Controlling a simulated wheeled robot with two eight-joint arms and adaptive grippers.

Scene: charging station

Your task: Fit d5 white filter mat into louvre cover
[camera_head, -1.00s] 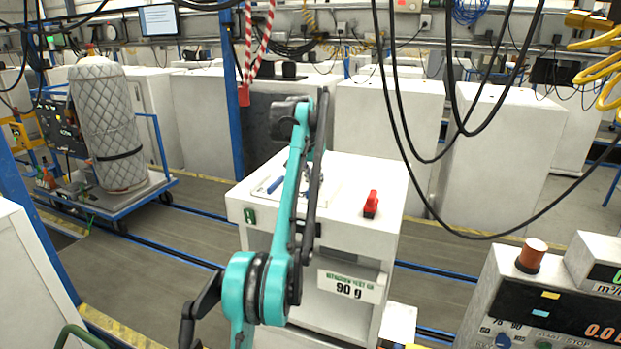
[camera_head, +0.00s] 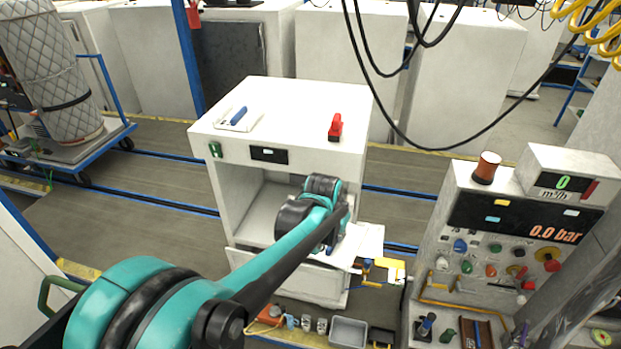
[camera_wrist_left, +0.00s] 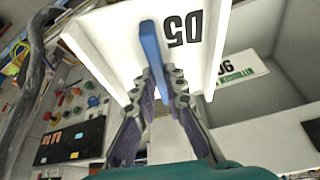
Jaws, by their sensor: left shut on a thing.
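In the left wrist view a white panel marked D5 (camera_wrist_left: 195,28) with raised side edges fills the top middle. A blue bar (camera_wrist_left: 150,48) runs over its face, and my left gripper (camera_wrist_left: 163,72) is shut on that bar. I cannot tell whether the bar is fixed to the panel, or whether the panel is the mat or the cover. In the head view my left gripper (camera_head: 338,240) is low at the cabinet's front right, mostly hidden by its wrist. A white flat piece (camera_head: 370,238) shows beside it. My right gripper is not in view.
The white cabinet (camera_head: 290,105) has an open front. On its top lie a white tray with a blue bar (camera_head: 238,116) and a red tool (camera_head: 335,127). A control console (camera_head: 480,240) stands to the right. Several small parts and a grey tray (camera_head: 348,331) lie in front.

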